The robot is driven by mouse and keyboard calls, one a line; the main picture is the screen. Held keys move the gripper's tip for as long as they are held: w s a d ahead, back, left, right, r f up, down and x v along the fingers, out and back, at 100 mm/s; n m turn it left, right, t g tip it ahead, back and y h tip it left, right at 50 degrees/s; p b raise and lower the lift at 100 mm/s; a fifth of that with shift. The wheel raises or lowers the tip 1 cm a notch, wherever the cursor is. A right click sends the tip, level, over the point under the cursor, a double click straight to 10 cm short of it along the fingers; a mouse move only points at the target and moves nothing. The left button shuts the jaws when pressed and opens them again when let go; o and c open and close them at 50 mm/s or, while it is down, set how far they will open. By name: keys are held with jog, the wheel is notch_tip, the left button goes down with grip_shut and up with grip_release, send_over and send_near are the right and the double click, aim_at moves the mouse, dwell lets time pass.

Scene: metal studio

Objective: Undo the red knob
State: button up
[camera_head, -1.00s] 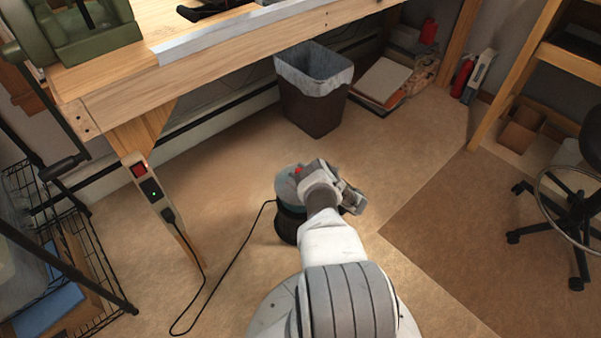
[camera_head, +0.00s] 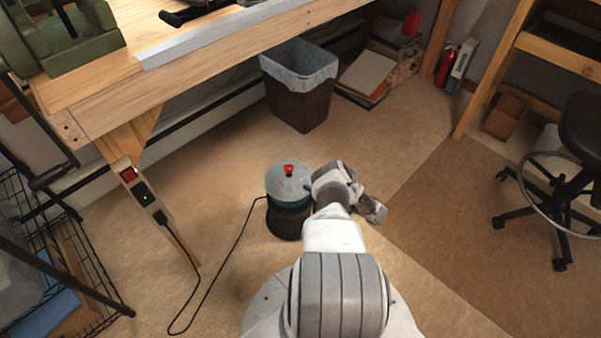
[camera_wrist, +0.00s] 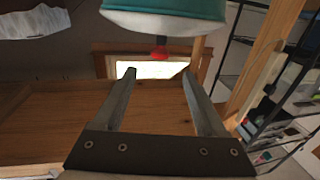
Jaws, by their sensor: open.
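The red knob (camera_head: 289,169) sits on top of the round grey lid (camera_head: 275,180) of a teal vessel on a dark round base (camera_head: 287,223) on the floor. My gripper (camera_head: 373,209) is just right of the vessel in the head view, and my arm overlaps the vessel's right side. In the wrist view, the knob (camera_wrist: 159,53) shows beyond the two fingertips of my gripper (camera_wrist: 157,74), which are apart with nothing between them. The teal vessel (camera_wrist: 165,22) fills the top of that view, with the knob pointing downward in the picture.
A black cable runs from the base to a power strip (camera_head: 145,195) on the workbench leg. A waste bin (camera_head: 300,100) stands under the workbench (camera_head: 110,110). A wire rack (camera_head: 90,275) is at left, a stool (camera_head: 560,190) at right. Floor right of the vessel is clear.

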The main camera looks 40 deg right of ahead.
jog(key=v, duration=0.6)
jog(key=shift+s, duration=0.15)
dwell(0.4)
